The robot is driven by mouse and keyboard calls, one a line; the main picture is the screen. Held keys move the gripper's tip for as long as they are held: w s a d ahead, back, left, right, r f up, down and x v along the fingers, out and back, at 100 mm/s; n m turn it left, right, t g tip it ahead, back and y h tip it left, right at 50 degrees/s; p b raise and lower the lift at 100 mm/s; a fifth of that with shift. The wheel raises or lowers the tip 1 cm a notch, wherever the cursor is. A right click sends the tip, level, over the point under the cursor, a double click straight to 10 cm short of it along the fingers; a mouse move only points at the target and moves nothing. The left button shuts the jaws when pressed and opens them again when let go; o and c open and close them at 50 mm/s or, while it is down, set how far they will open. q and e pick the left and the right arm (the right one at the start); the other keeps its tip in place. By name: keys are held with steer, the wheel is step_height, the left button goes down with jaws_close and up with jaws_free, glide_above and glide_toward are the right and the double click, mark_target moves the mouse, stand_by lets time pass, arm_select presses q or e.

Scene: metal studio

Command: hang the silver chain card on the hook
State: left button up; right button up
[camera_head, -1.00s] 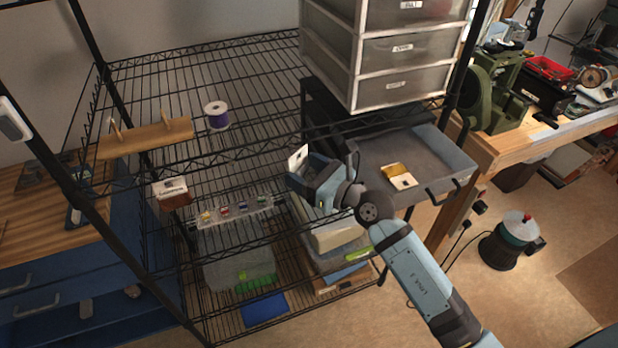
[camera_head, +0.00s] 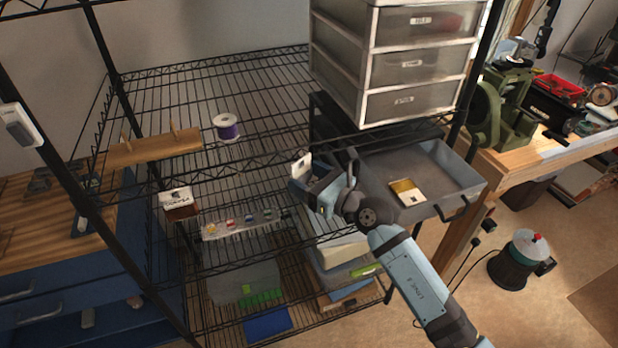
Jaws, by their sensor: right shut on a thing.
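My right gripper (camera_head: 306,178) is shut on a small white card (camera_head: 301,167) that stands up from its fingertips, in front of the wire shelf. Whether this is the silver chain card is too small to tell. A wooden board with upright pegs (camera_head: 155,148) lies on the shelf at the left; the pegs may be the hooks. Another card, gold and white (camera_head: 407,192), lies in the open grey drawer to the right of the gripper. My left gripper is not in view.
A spool of purple thread (camera_head: 227,127) stands on the shelf beside the wooden board. A white drawer unit (camera_head: 366,60) stands above the open grey drawer (camera_head: 447,172). A small box with a white card (camera_head: 178,202) and a clear tray (camera_head: 240,224) sit lower down. Black shelf posts flank the space.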

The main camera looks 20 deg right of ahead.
steer(key=shift+f, duration=0.1)
steer(key=o, duration=1)
steer(key=shift+w, duration=0.1)
steer(key=b+v, duration=0.2)
steer(key=v, duration=1.1)
steer(key=s+a+f+n+g+h+p, duration=0.2)
steer(key=s+f+n, duration=0.6)
steer(key=n, duration=0.8)
steer(key=s+a+f+n+g+h+p, duration=0.2)
steer(key=s+f+n, duration=0.6)
steer(key=f+n, duration=0.5)
steer(key=n+h+p, duration=0.1)
steer(key=n+h, duration=0.1)
steer(key=n, duration=0.1)
steer(key=shift+a+n+h+p, duration=0.3)
steer(key=shift+a+p, duration=0.05)
